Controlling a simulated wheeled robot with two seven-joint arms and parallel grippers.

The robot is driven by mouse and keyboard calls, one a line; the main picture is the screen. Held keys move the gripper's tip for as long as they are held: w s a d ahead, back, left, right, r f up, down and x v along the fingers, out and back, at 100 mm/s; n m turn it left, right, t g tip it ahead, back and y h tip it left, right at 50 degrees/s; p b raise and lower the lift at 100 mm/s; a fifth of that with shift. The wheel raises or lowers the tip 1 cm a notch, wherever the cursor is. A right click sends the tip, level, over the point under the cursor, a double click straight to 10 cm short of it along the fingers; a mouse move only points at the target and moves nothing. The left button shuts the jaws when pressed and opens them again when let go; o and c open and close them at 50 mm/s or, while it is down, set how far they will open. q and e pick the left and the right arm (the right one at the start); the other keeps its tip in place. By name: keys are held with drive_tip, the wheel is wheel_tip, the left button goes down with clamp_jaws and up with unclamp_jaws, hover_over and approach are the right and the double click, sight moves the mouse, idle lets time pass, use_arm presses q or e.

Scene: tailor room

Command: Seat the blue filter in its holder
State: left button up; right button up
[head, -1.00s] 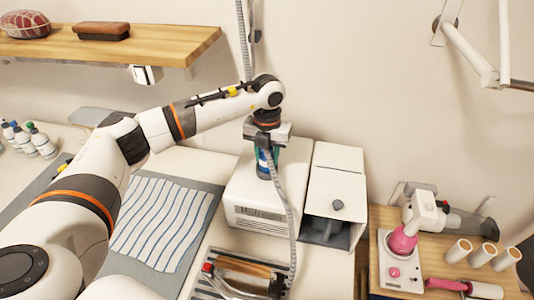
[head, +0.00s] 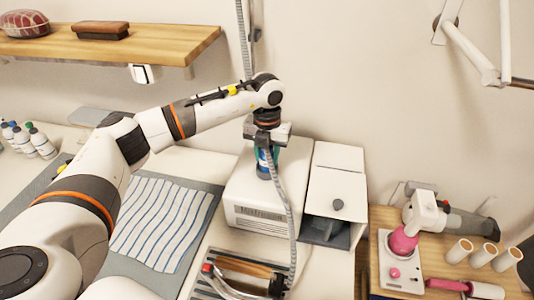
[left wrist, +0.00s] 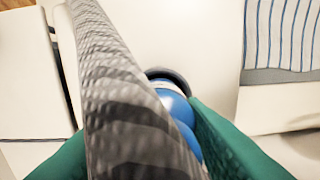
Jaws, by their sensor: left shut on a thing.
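The blue filter (head: 262,169) is between the green-tipped fingers of my left gripper (head: 268,155), above the white machine (head: 245,190). My left gripper is shut on it and points down. In the left wrist view the rounded blue filter (left wrist: 178,108) shows beside a green finger, with a dark round rim (left wrist: 170,75) at its far end. I cannot tell whether that rim is the holder or whether the filter touches it. A grey ribbed hose (left wrist: 120,90) hides part of the filter and the gap between the fingers. My right gripper is not in view.
The grey hose (head: 285,190) hangs in front of the machine. A white box with a dark open front (head: 338,185) stands close on the right. A striped cloth (head: 165,220) lies to the left. An iron-like tool on a striped rest (head: 245,268) is in front.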

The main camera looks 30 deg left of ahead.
use_arm(q)
drive_tip(key=shift+f+b, duration=0.5)
drive_tip(key=shift+f, duration=0.1)
drive_tip(key=o, duration=0.7)
drive_tip(key=shift+o, duration=0.2)
drive_tip(key=shift+r, duration=0.1)
drive_tip(key=shift+r+p, duration=3.25)
drive_tip(key=shift+r, duration=2.2)
